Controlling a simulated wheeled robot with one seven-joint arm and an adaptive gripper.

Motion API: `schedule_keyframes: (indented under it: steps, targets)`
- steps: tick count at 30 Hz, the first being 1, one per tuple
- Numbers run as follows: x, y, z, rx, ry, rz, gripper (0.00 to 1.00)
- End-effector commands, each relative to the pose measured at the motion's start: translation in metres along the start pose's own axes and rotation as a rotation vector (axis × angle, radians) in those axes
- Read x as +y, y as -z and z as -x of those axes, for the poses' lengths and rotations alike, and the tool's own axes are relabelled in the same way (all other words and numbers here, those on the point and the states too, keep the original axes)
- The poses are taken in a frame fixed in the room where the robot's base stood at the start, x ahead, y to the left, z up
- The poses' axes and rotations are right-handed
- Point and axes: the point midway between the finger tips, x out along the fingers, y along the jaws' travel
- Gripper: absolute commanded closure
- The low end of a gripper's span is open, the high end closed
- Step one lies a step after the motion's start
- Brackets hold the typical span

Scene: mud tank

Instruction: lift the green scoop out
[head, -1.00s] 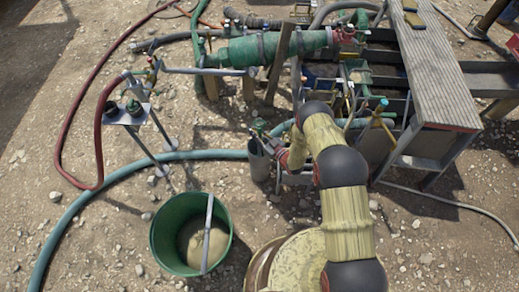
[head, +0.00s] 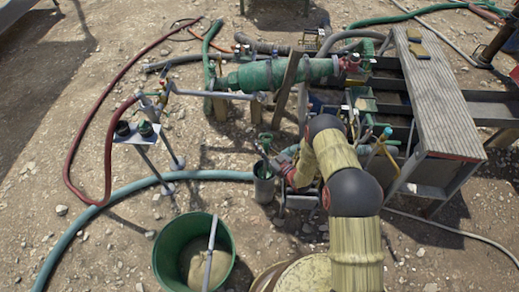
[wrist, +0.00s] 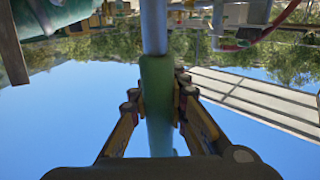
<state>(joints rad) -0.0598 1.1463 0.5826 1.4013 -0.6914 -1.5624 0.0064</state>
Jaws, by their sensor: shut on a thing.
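The green scoop (head: 265,138) stands roughly upright at a grey cup (head: 263,188) on the ground in the head view. Its green upper end shows above the cup rim. I cannot tell whether its lower end is still inside the cup. My gripper (head: 274,158) is at the scoop's upper part, above and right of the cup. In the wrist view my gripper (wrist: 157,103) is shut with a finger on each side of the green handle (wrist: 158,75). A grey shaft (wrist: 153,25) runs on from the handle. The scoop's far end is out of this view.
A green bucket (head: 165,255) with mud and a grey stick stands at the front. A blue-green hose (head: 95,215) crosses behind it. A small stand (head: 140,132) is at left. A green pump pipe (head: 280,74) and the tank frame (head: 440,90) lie behind and right.

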Motion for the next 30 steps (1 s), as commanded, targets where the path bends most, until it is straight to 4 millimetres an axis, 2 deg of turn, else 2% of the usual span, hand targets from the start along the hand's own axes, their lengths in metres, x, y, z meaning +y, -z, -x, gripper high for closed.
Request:
schedule_keyframes:
  steps: [1, 3, 12, 19, 30]
  targets:
    - [0.0, 0.017, 0.0, 0.001, 0.0, 0.001, 1.0]
    - [0.0, 0.032, 0.0, 0.002, 0.0, 0.001, 1.0]
    - [0.0, 0.083, 0.0, 0.002, 0.0, 0.001, 1.0]
    - [0.0, 0.099, 0.0, 0.0, 0.0, 0.0, 1.0]
    - [0.0, 0.1, 0.0, 0.0, 0.0, 0.0, 1.0]
